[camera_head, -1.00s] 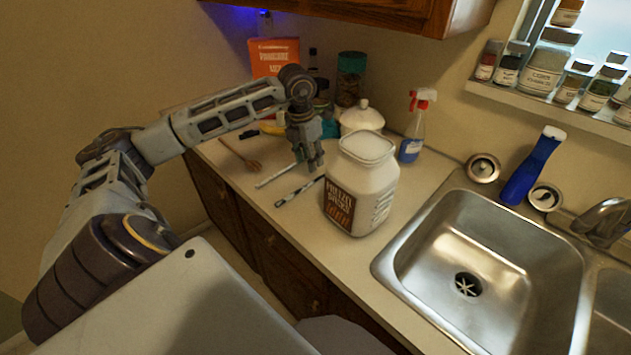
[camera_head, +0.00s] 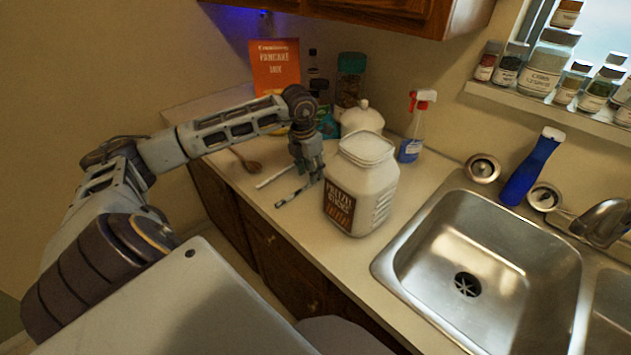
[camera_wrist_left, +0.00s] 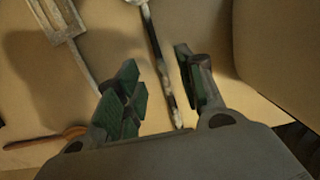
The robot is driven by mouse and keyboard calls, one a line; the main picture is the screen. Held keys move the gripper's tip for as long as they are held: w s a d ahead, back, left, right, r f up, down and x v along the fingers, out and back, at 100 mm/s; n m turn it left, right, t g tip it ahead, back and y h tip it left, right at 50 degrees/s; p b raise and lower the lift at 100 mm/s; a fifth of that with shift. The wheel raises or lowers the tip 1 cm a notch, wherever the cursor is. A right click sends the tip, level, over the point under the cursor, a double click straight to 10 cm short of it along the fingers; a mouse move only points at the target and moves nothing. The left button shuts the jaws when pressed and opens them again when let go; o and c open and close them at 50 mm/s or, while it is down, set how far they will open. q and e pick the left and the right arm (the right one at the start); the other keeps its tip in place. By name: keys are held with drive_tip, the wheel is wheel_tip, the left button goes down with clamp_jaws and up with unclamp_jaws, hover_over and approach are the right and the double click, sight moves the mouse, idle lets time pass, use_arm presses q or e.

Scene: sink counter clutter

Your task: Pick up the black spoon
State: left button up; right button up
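The black spoon (camera_head: 289,197) lies on the counter to the left of the big white jar, its dark length broken by light patches. In the left wrist view the spoon (camera_wrist_left: 156,52) runs between my left gripper's two fingers. My left gripper (camera_head: 312,178) is open, fingers pointing down, low over the counter at the spoon's end near the jar. The left wrist view shows the open fingers (camera_wrist_left: 160,92) apart on either side of the spoon, with no clear contact. The fingers hide part of the spoon in the head view. My right gripper is not in view.
The white jar (camera_head: 362,190) stands close right of the gripper. A light utensil (camera_head: 272,178) and a wooden spoon (camera_head: 249,163) lie to the left. Behind are a lidded white pot (camera_head: 362,118) and a spray bottle (camera_head: 414,128). The sink (camera_head: 480,260) is at right.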

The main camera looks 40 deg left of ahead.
use_arm(q)
drive_tip(key=shift+w+f, duration=0.15)
drive_tip(key=shift+f, duration=1.6)
clamp_jaws()
